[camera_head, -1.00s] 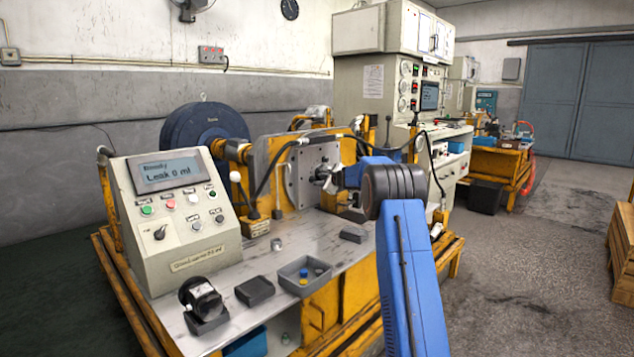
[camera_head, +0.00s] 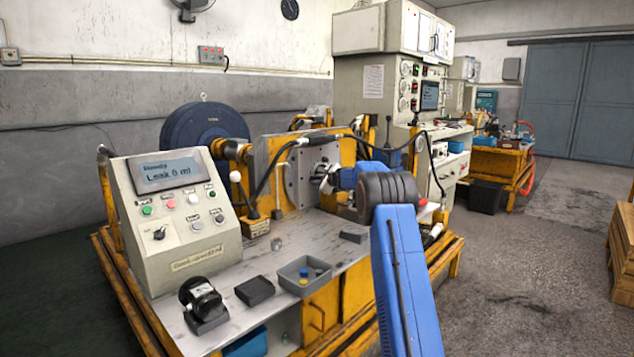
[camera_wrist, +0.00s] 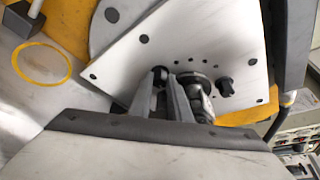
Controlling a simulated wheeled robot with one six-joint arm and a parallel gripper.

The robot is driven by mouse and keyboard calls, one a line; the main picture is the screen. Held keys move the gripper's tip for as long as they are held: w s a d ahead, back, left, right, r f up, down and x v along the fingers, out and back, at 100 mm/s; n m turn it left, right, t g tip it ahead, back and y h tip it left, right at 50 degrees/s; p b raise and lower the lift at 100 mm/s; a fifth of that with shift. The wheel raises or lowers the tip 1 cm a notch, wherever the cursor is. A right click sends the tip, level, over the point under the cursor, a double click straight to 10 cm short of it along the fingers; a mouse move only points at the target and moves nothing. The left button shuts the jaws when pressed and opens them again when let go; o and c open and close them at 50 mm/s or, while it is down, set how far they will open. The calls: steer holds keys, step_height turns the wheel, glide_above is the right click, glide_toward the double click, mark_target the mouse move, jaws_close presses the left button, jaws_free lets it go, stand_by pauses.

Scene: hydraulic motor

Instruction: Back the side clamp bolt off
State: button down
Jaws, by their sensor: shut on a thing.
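The square mounting plate (camera_wrist: 125,55) of the test stand fills the middle of the wrist view; it also shows in the head view (camera_head: 299,182). My gripper (camera_wrist: 167,76) reaches up to the plate, its two grey fingers shut on a small dark bolt head (camera_wrist: 160,72), which I take to be the side clamp bolt. The fingers partly cover it. A round dark metal fitting (camera_wrist: 192,78) sits right beside the right finger. In the head view my gripper (camera_head: 324,178) is at the plate's right side, and the bolt is too small to make out.
A dark bolt or knob (camera_wrist: 224,86) stands out from the plate to the right. A black hose (camera_head: 268,172) curves in front of the stand. The control panel (camera_head: 178,210) reads "Leak 0 ml". A grey tray (camera_head: 292,284) and dark blocks lie on the bench top (camera_head: 235,255).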

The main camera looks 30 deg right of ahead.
steer(key=shift+f+n, duration=0.1)
steer(key=shift+n, duration=0.2)
steer(key=shift+a+f+n+t+h, duration=0.25)
steer(key=shift+n+t, duration=0.6)
steer(key=shift+n, duration=1.3)
steer(key=shift+d+f+n+t, duration=0.15)
steer(key=shift+f+n+t, duration=0.5)
steer(key=shift+n, duration=1.45)
steer(key=shift+a+f+n+t+h, duration=0.15)
steer(key=shift+n+t, duration=0.95)
steer(key=shift+n, duration=1.05)
steer(key=shift+d+r, duration=0.1)
steer(key=c, duration=1.9)
jaws_free()
steer(key=shift+s, duration=0.15)
